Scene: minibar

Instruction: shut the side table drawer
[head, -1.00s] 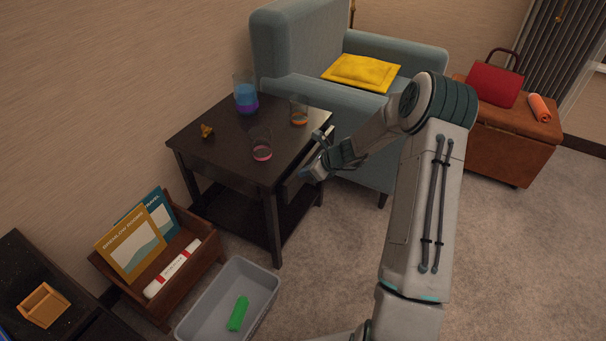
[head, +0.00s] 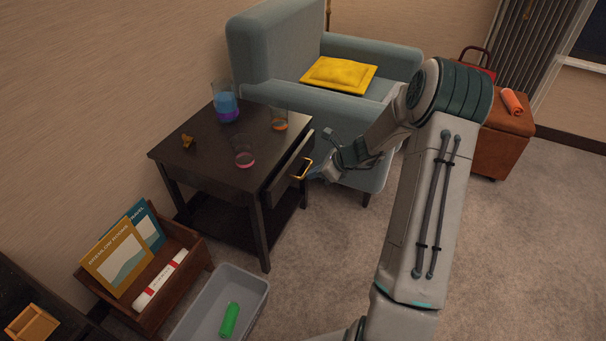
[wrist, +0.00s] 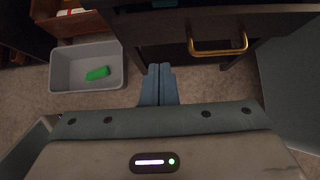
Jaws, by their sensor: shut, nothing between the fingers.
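The dark side table (head: 205,150) stands left of my arm in the head view. Its drawer (head: 285,172) faces right and its front stands a little out from the table body. A brass handle (head: 303,170) is on the front; it also shows in the wrist view (wrist: 217,51). My gripper (head: 316,176) is beside the handle, on its outer side in the head view. In the wrist view my gripper (wrist: 159,68) is shut and empty, left of the handle and apart from it. The inside of the drawer is hidden.
On the tabletop stand a beaker with blue and purple liquid (head: 226,108), two glasses (head: 244,158) (head: 279,124) and a small golden object (head: 187,141). A blue armchair (head: 275,55) is behind. A grey bin (head: 252,290) and wooden crate (head: 195,262) stand nearer. Carpet to the right is open.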

